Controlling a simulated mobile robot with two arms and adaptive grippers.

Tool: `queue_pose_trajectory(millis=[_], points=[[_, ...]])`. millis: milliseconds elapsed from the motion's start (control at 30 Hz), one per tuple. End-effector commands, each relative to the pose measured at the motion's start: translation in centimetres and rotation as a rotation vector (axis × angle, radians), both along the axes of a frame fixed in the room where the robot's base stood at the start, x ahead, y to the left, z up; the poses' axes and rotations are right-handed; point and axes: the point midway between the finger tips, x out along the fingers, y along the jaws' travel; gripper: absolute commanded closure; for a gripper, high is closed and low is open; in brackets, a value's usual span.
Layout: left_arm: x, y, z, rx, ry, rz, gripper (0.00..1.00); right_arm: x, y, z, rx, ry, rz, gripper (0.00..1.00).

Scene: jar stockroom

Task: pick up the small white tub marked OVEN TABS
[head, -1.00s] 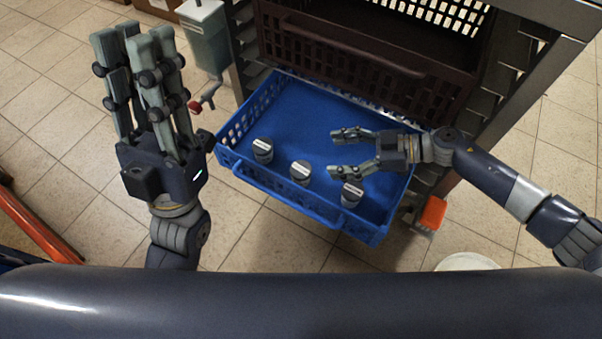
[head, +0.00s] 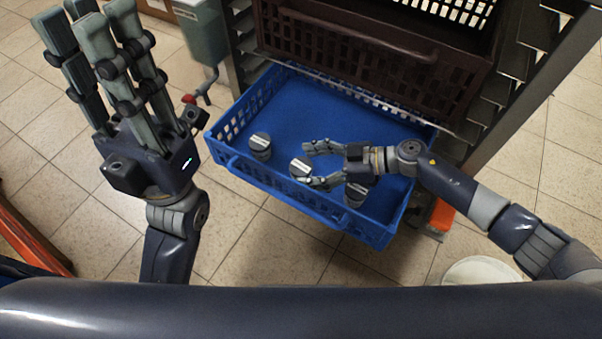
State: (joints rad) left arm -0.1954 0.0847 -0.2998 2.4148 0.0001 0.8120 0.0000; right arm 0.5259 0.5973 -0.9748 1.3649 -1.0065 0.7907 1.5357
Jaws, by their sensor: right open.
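Three small jars with dark sides and pale-marked lids stand in a blue crate; their lettering is too small to read, so I cannot tell which is OVEN TABS. The middle jar (head: 299,168) is between the fingertips of my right gripper (head: 305,165), which is open with one finger on its far side and one on its near side. I cannot tell whether they touch it. The left jar (head: 260,146) stands apart. The right jar (head: 355,194) is partly hidden under my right gripper. My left gripper (head: 88,28) is raised at the left, open and empty, away from the crate.
The blue crate (head: 290,112) sticks out of a dark metal rack (head: 505,85); its back half is bare. A brown crate (head: 360,50) sits above it. A grey-green bin (head: 203,35) stands at the back left. A white round object (head: 480,271) is at the lower right.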

Motion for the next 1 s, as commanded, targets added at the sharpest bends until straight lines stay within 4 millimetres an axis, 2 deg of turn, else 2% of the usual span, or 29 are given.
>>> queue_pose_trajectory(millis=[233, 267, 400, 500, 833, 1000], points=[[0.0, 0.0, 0.1, 0.001, -0.004, 0.0, 0.79, 0.1, 0.3, 0.0, 0.0, 0.0, -0.002, 0.29], [0.0, 0.0, 0.1, 0.001, -0.004, 0.0, 0.79, 0.1, 0.3, 0.0, 0.0, 0.0, -0.002, 0.31], [0.0, 0.0, 0.1, 0.001, -0.004, 0.0, 0.79, 0.1, 0.3, 0.0, 0.0, 0.001, -0.001, 0.63], [0.0, 0.0, 0.1, 0.001, -0.004, 0.0, 0.79, 0.1, 0.2, -0.1, 0.0, 0.001, -0.001, 0.82], [0.0, 0.0, 0.0, 0.002, 0.005, 0.0, 0.79, 0.1, 0.3, 0.3, 0.001, 0.0, -0.001, 0.82], [-0.1, 0.1, -0.1, -0.001, 0.041, -0.002, 0.79, 0.2, 0.3, 2.4, 0.001, -0.004, -0.001, 0.82]])
